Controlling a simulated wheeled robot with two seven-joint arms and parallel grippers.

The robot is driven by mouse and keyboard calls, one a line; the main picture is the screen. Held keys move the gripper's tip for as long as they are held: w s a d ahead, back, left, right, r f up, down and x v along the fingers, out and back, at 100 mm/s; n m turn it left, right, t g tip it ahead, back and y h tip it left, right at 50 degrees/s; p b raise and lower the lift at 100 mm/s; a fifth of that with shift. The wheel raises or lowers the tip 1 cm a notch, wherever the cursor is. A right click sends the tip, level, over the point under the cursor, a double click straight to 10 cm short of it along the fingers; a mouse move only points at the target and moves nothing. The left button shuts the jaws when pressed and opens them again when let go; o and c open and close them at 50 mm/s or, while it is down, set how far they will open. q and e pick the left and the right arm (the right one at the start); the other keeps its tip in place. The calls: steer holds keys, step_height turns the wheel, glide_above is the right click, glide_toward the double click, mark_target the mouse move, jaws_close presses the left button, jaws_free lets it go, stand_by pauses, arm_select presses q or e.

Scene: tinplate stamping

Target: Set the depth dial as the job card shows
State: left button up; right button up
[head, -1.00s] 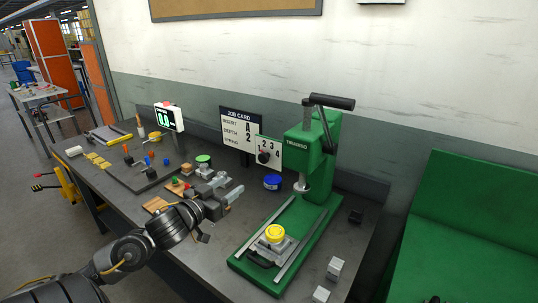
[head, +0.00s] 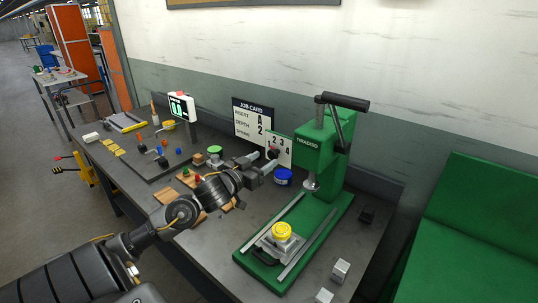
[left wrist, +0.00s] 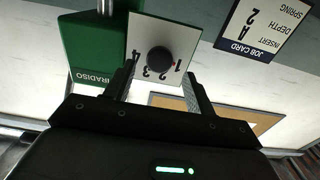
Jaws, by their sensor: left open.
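The depth dial is a black round knob (left wrist: 159,60) on a white plate (left wrist: 150,28) numbered 1 to 4, beside the green press (head: 318,150). In the left wrist view, which is upside down, a small red mark shows at the knob's edge on the side of the 1. The job card (head: 253,121) reads insert A and depth 2; its spring line looks blank. My left gripper (head: 269,162) is open in front of the dial. In the left wrist view its fingers (left wrist: 160,76) stand either side of the knob; I cannot tell whether they touch it. My right gripper is out of view.
A blue round container (head: 283,177) stands just below the dial. A yellow-topped part (head: 282,231) sits on the press bed. A lit green display (head: 181,107) and a tray of small parts (head: 150,166) are to the left. Metal blocks (head: 340,271) lie front right.

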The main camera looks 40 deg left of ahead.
mark_target(271, 155)
arm_select(q)
steer(key=shift+w+p, duration=0.3)
steer(key=shift+w, duration=1.25)
steer(key=c, duration=0.9)
